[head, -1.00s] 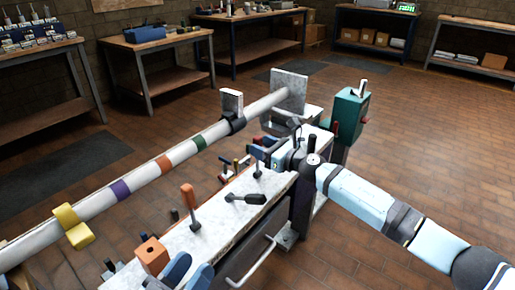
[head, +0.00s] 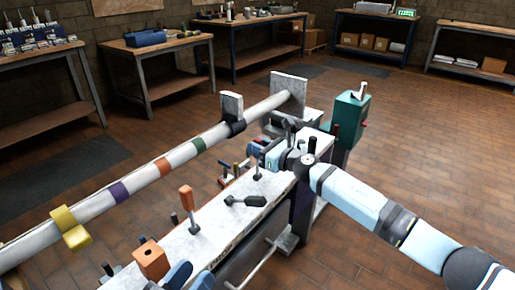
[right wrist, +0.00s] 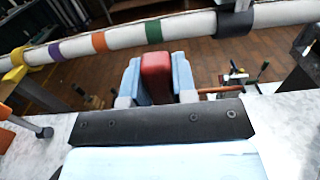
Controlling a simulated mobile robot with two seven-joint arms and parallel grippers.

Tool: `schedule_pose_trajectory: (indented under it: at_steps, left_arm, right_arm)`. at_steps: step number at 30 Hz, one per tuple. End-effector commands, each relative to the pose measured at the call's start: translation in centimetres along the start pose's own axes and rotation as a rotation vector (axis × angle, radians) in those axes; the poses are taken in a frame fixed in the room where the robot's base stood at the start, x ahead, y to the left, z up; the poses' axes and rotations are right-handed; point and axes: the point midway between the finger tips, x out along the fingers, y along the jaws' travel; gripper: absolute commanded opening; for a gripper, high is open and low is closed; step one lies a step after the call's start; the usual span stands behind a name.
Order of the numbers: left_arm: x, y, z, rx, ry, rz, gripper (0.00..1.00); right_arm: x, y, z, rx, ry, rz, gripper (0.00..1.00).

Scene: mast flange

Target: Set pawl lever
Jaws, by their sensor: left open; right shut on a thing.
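My right gripper (right wrist: 157,84) is shut on a red handle (right wrist: 156,66), upright between its two pale blue fingers. This may be the pawl lever; I cannot tell for sure. In the head view the right gripper (head: 263,150) is at the far end of the white bench top (head: 218,226), and its grip is mostly hidden by the wrist. My left gripper (head: 190,276) is open and empty at the bottom edge, beside an orange block with a hole (head: 152,259). An orange-handled lever (head: 187,199) stands upright on the bench top, near a black-handled lever (head: 247,201).
A long white mast (head: 145,178) with coloured bands and a yellow clamp (head: 69,229) runs along the bench's left side. A green box (head: 349,111) stands beyond the right gripper. Worktables line the back wall. The floor at right is clear apart from my arm.

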Motion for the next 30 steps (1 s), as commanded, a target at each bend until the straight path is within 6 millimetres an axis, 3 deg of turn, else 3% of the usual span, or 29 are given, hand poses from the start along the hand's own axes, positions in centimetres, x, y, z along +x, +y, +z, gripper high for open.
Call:
schedule_pose_trajectory:
  at_steps: [1, 6, 10, 19, 30]
  left_arm:
    - [-0.1, -0.4, 1.7, 0.003, -0.032, 0.003, 0.43]
    - [-0.3, -1.1, 6.0, 0.01, -0.158, 0.018, 0.43]
    - [-0.2, -1.9, 7.8, 0.067, -0.191, 0.032, 0.43]
    - [1.0, -4.0, 7.4, 0.339, -0.057, 0.055, 0.43]
    - [1.2, -4.0, 6.7, 0.364, -0.04, 0.056, 0.43]
  right_arm:
    - [-0.1, 0.1, -0.8, 0.003, -0.015, 0.002, 0.0]
    - [-0.8, 0.1, -1.1, 0.002, -0.081, 0.002, 0.0]
    - [-1.4, 0.2, -1.1, 0.003, -0.131, 0.003, 0.0]
    - [-2.8, 0.5, -1.0, 0.011, -0.277, 0.009, 0.0]
    - [-4.9, 0.2, -1.1, 0.007, -0.464, 0.005, 0.0]
